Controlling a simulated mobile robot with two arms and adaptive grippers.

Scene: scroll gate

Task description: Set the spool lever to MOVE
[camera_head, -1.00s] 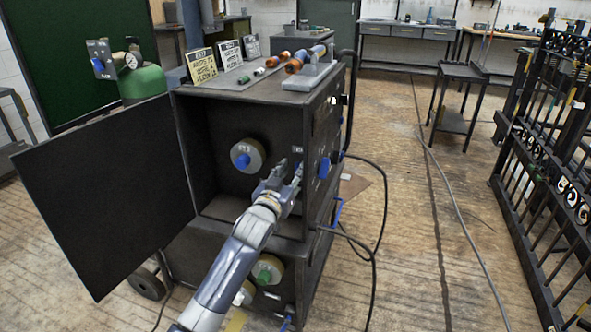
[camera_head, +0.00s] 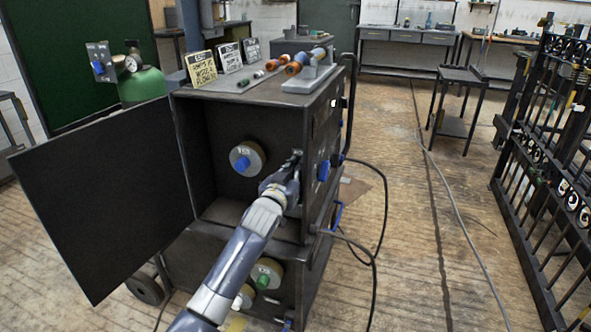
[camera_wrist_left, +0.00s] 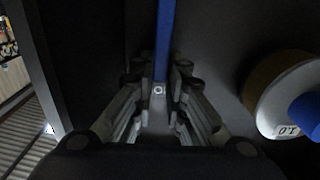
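My left gripper (camera_head: 293,165) reaches into the open front of the dark cabinet (camera_head: 240,110), at its right side. In the left wrist view its fingers (camera_wrist_left: 157,82) stand close together on both sides of the lower end of a blue bar (camera_wrist_left: 165,38), which looks like the spool lever. They look shut on it, though the contact is dim. A small pale label with partly hidden characters shows between the fingers. In the head view the gripper hides the bar. No MOVE marking can be read. My right gripper is not in view.
A round dial with a blue knob (camera_head: 242,161) sits left of the gripper; it also shows in the left wrist view (camera_wrist_left: 300,105). The cabinet door (camera_head: 100,195) stands open to the left. Signs (camera_head: 200,67) stand on top. Cables run along the floor at right.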

